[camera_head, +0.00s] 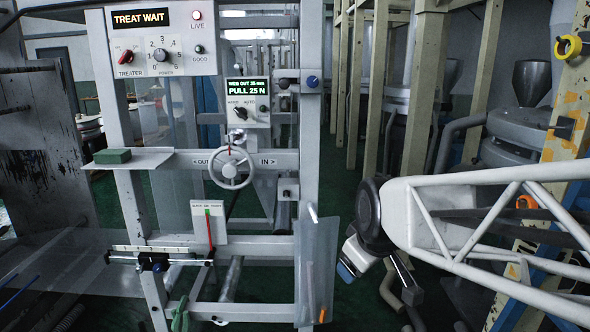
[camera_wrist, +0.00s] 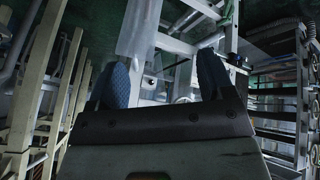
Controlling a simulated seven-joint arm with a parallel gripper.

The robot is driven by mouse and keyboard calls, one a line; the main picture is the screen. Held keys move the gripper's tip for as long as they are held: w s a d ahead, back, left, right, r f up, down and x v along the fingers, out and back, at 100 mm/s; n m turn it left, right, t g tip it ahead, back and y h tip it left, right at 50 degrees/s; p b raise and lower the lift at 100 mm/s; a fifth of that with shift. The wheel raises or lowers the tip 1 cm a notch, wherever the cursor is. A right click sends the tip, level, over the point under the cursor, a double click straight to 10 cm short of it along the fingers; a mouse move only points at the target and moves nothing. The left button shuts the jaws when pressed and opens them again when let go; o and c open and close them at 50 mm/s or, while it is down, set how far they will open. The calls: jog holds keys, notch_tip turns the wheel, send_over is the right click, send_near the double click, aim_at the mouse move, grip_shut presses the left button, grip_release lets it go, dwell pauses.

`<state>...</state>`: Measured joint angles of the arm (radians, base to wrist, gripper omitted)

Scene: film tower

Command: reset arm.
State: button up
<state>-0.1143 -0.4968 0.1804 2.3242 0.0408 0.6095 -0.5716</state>
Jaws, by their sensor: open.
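My arm (camera_head: 480,215) reaches in from the right in the head view, with the wrist bent down beside the machine frame. My gripper (camera_head: 347,272) hangs in the air to the right of the clear film sheet (camera_head: 316,268) and appears apart from it. In the wrist view my gripper (camera_wrist: 165,85) shows two blue textured fingers spread wide. Nothing is between them. Behind them are a pale hanging film (camera_wrist: 138,35) and the white machine frame, seen tilted.
The machine frame (camera_head: 312,130) carries a handwheel (camera_head: 231,167), a "TREAT WAIT" panel (camera_head: 151,42) and a "PULL 25 N" panel (camera_head: 248,103). A green block (camera_head: 112,156) lies on a small shelf. Pale posts (camera_head: 425,90) and grey hoppers (camera_head: 512,128) stand behind my arm.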

jog(key=s+d+f+m+g, duration=0.1)
jog(key=s+d+m, duration=0.1)
jog(key=s, duration=0.3)
jog(key=s+d+f+m+g, duration=0.1)
jog(key=s+d+f+m, duration=0.1)
jog(key=s, duration=0.3)
jog(key=s+d+f+m+g+h, duration=0.1)
jog(key=s+d+m, duration=0.1)
jog(key=s, duration=0.3)
jog(key=shift+s+f+m, duration=0.25)
jog(key=shift+s+m, duration=0.1)
jog(key=shift+m, duration=0.55)
